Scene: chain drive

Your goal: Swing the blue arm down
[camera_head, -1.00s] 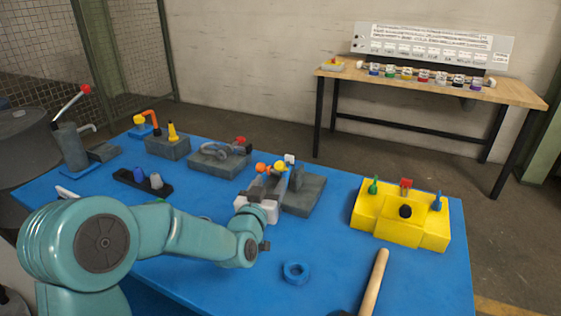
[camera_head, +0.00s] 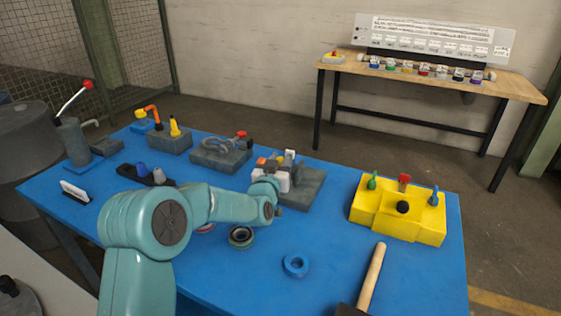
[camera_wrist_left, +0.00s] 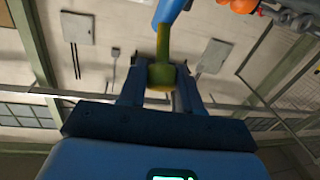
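The blue arm (camera_wrist_left: 168,12) comes in from the top of the left wrist view. Its olive-yellow end with a round knob (camera_wrist_left: 161,76) sits between the fingers of my left gripper (camera_wrist_left: 162,88), which touch it on both sides. In the head view my left gripper (camera_head: 277,178) is at the near side of a grey fixture (camera_head: 303,187) with an orange and a yellow knob on top. The gripper and wrist hide much of the fixture's front and most of the blue arm there. My right gripper is not in view.
On the blue table (camera_head: 330,225) a yellow box (camera_head: 385,222) with coloured levers stands to the right. A blue ring (camera_head: 295,265), a wooden-handled hammer (camera_head: 372,278) and a dark round part (camera_head: 241,237) lie in front. Grey blocks with handles (camera_head: 220,155) stand at the back left.

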